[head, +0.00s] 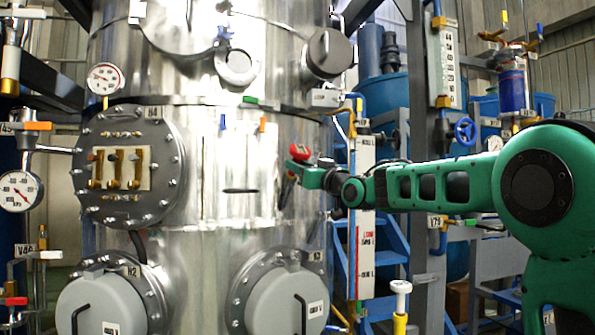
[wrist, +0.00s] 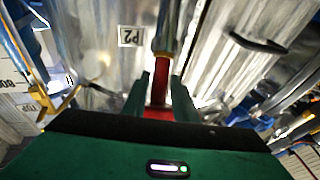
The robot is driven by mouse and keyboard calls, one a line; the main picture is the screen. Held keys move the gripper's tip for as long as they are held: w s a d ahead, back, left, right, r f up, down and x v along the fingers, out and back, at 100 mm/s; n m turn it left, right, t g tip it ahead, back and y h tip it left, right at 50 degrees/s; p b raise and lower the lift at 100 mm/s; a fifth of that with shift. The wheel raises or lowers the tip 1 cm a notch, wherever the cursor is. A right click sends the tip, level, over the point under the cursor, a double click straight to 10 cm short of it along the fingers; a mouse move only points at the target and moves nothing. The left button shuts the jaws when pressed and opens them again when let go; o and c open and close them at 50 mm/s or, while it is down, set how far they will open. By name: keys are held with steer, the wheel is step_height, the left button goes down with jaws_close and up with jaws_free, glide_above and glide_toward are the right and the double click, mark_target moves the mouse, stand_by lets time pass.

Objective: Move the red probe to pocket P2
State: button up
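The red probe (head: 300,151) is at my gripper in front of the steel column in the head view. In the wrist view the red probe (wrist: 160,84) lies between the two green fingers of my gripper (wrist: 159,82), which appear shut around its wider near part. Its far end points at a metal sleeve (wrist: 166,38) in line with it on the column. I cannot tell whether the probe is inside the sleeve or only in front of it. A label P2 (wrist: 130,37), upside down, sits beside the sleeve, to its left.
The shiny column (head: 240,190) fills the left and middle, with a round flange H4 (head: 127,168) and grey covers below. A white-and-red level gauge (head: 365,240) stands close behind my arm. A dark handle (wrist: 258,40) is at the upper right in the wrist view.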

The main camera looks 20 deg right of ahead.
steer(key=shift+o, duration=0.9)
steer(key=v, duration=1)
steer(key=shift+s+f, duration=0.25)
steer(key=shift+s, duration=0.05)
steer(key=shift+d, duration=0.2)
stand_by(0.6)
